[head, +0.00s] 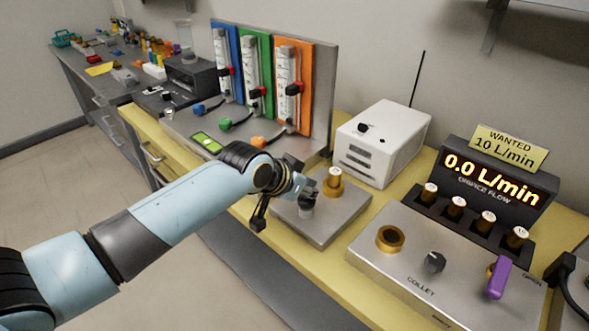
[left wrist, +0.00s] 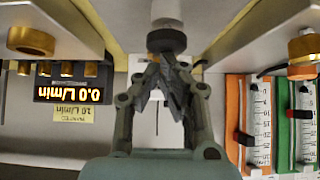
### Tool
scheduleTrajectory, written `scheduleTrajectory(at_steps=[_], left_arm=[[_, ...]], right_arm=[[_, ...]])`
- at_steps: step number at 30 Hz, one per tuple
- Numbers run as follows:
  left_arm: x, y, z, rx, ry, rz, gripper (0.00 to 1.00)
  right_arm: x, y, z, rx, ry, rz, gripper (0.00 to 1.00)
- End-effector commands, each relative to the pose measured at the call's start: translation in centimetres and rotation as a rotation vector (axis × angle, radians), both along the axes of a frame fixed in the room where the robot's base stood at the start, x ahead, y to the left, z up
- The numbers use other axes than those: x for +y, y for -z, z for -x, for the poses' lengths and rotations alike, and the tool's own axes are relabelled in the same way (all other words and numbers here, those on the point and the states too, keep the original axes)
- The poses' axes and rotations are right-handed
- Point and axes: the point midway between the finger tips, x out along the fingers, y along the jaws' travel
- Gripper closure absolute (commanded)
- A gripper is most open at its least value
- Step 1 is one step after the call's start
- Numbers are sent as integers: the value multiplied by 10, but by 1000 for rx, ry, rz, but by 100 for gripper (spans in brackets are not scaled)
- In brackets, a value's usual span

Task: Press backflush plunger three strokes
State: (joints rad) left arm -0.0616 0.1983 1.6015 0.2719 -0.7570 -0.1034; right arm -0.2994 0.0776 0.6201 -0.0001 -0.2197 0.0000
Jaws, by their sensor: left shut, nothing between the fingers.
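My left gripper (head: 303,184) is over the small metal block (head: 335,222) on the yellow bench in the head view. A dark-capped plunger (head: 307,206) with a pale body stands on that block, close under my fingers. In the left wrist view its dark round cap (left wrist: 166,40) lies just beyond the fingertips (left wrist: 164,62). The fingers are shut with nothing between them. I cannot tell whether they touch the cap. A brass fitting (head: 333,183) stands on the same block behind the plunger. My right gripper is not in view.
Blue, green and orange flowmeter panels (head: 262,75) stand behind left. A white box (head: 382,143) with an antenna stands behind the block. At right, a console has a display (head: 492,180) reading 0.0 L/min, a "WANTED 10 L/min" sign (head: 506,148) and a purple lever (head: 498,278).

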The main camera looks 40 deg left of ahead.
Motion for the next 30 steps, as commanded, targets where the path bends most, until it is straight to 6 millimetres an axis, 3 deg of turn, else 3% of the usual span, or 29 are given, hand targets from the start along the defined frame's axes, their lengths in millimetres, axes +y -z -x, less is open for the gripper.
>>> scheduleTrajectory(at_steps=[5, 12, 18, 30], left_arm=[[3, -39, -7, -4, -3, -1, 100], [6, -71, 32, -6, 0, -5, 100], [8, -94, 54, -7, -1, -4, 100], [8, -103, 63, -7, -2, -2, 100]], right_arm=[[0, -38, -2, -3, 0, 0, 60], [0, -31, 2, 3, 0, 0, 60], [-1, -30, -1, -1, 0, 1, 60], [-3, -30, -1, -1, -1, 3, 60]])
